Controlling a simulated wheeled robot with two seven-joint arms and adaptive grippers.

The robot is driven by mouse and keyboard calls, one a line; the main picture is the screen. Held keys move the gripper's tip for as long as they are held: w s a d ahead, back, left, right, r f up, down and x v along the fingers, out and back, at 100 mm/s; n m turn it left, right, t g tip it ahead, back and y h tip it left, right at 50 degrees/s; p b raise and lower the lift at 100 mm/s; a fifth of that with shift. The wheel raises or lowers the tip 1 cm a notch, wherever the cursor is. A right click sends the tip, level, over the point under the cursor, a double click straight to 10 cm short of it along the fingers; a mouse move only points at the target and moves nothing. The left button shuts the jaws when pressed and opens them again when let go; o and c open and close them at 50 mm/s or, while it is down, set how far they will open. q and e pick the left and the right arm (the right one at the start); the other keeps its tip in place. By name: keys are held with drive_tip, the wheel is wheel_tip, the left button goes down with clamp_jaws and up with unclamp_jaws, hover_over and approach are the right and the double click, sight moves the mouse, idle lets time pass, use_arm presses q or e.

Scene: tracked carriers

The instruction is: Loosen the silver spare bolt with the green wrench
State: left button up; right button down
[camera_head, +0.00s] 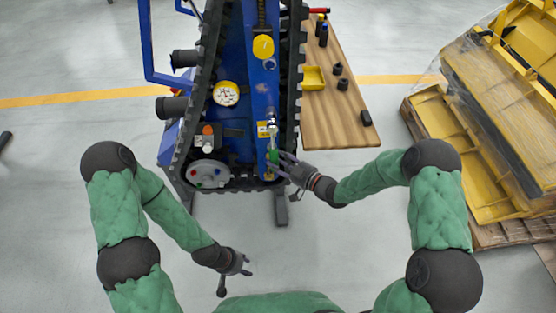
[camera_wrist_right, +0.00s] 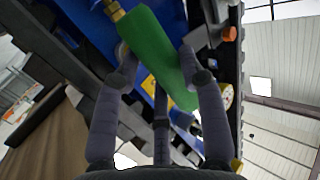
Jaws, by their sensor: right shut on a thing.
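My right gripper (camera_head: 284,165) is shut on the green wrench (camera_head: 273,157) at the lower end of the blue tracked carrier (camera_head: 232,70). In the right wrist view the green handle (camera_wrist_right: 152,50) lies slanted between my dark fingers (camera_wrist_right: 160,75), with a brass-coloured piece at its upper end. In the head view a silver metal part (camera_head: 271,128) stands just above the wrench on the blue frame. It looks like the spare bolt, but I cannot tell whether the wrench's head sits on it. My left gripper (camera_head: 237,268) is empty, fingers spread, low and away from the carrier.
The carrier has black tracks, a round gauge (camera_head: 226,94), a yellow cap (camera_head: 263,47) and a grey disc with coloured knobs (camera_head: 208,174). A wooden bench (camera_head: 335,110) with a yellow tray (camera_head: 314,78) stands to the right. Yellow parts on pallets are far right.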

drive_tip(key=shift+d+r+h+p, duration=0.15)
drive_tip(key=shift+d+h+p, duration=0.15)
drive_tip(key=shift+d, duration=0.3)
drive_tip(key=shift+d+n, duration=0.1)
drive_tip(key=shift+n, duration=0.2)
drive_tip(key=shift+a, duration=0.2)
drive_tip(key=shift+a+b, duration=0.2)
drive_tip(key=shift+b, duration=0.15)
drive_tip(key=shift+s, duration=1.9)
